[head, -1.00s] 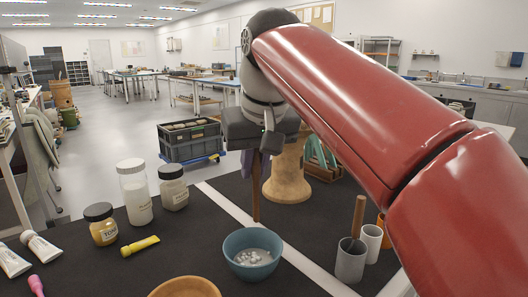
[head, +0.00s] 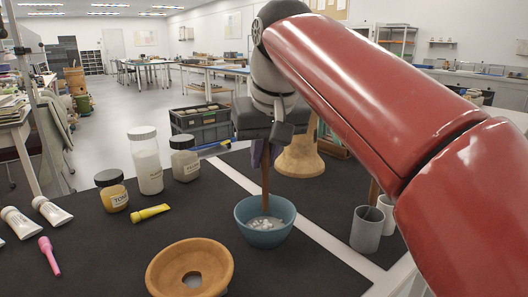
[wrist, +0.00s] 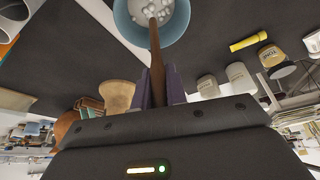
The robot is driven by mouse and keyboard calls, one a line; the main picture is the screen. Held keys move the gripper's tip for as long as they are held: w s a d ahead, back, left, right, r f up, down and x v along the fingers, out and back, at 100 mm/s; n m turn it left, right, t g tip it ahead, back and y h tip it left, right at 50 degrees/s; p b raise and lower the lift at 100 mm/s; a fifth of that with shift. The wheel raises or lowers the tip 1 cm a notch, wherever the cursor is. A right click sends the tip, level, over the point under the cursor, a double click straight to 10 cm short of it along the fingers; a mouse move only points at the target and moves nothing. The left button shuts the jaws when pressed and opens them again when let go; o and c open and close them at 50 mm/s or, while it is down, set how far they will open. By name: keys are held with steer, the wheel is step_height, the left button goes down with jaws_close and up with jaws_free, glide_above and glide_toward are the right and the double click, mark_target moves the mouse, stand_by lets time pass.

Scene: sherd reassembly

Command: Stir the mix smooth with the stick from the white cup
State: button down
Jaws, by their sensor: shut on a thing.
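My gripper (head: 264,158) is shut on a brown stick (head: 265,187) that hangs down nearly upright. In the wrist view the stick (wrist: 154,42) runs from between the dark fingers to the bowl. Its lower end is inside the teal bowl (head: 252,229), at the white lumps (head: 265,224). The lumps look loose and uneven; they also show in the wrist view (wrist: 153,11). A whitish cup (head: 366,232) stands on the right, with a second white cup (head: 387,211) behind it. Another brown stick (head: 373,191) rises there, partly hidden by my arm.
A wooden ring-shaped dish (head: 165,268) is in front, left of the bowl. A wooden stand (head: 300,157) is behind the bowl. Dark mat around the bowl is bare.

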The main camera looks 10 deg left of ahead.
mark_target(264, 178)
steer(key=shift+f+b, duration=1.6)
steer(key=shift+f, duration=0.9)
steer(key=shift+w+d, duration=0.1)
